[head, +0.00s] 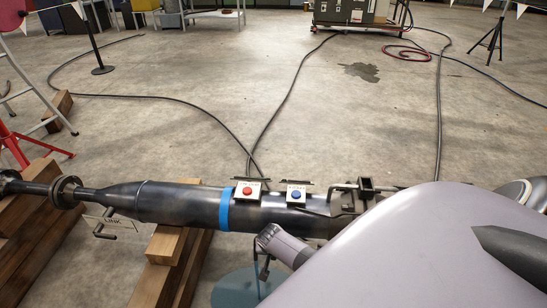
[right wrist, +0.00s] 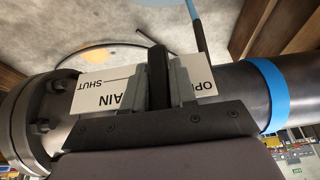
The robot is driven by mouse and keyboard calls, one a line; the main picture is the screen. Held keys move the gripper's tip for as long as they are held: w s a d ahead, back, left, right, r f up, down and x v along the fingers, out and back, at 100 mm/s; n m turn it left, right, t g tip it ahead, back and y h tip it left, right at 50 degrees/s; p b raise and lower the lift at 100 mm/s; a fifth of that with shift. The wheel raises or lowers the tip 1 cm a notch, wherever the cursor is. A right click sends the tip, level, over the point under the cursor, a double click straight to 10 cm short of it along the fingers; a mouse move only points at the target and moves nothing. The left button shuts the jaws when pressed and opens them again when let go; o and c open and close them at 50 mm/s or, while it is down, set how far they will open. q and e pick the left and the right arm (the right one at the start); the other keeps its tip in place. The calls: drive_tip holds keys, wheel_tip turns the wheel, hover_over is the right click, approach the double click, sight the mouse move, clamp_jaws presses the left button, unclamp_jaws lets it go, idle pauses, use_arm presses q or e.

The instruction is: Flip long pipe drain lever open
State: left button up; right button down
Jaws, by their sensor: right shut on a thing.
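The long pipe (head: 170,203) lies across the head view, with a blue band (head: 225,209) around it. The right wrist view is upside down and shows the pipe (right wrist: 235,88) up close, with a white drain plate (right wrist: 90,98). "SHUT" reads at the plate's left and part of "OPEN" at its right. My right gripper (right wrist: 160,85) is shut on the dark drain lever (right wrist: 158,68), which stands in front of the middle of the plate. The gripper hides the lever's base. In the head view the lever is hidden. My left gripper is in neither view.
A red-button box (head: 248,190) and a blue-button box (head: 296,194) sit on top of the pipe. A small handle (head: 103,232) with a "LINK" tag is at left. Timber blocks (head: 168,243) support the pipe. Hoses (head: 290,95) cross the open floor behind.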

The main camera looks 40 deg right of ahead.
idle(0.5)
drive_tip(key=c, duration=1)
unclamp_jaws()
drive_tip(key=p+v, duration=0.4)
drive_tip(key=v, duration=0.3)
drive_tip(key=shift+p, duration=0.35)
drive_tip(key=shift+w+a, duration=0.1)
drive_tip(key=shift+a, duration=0.05)
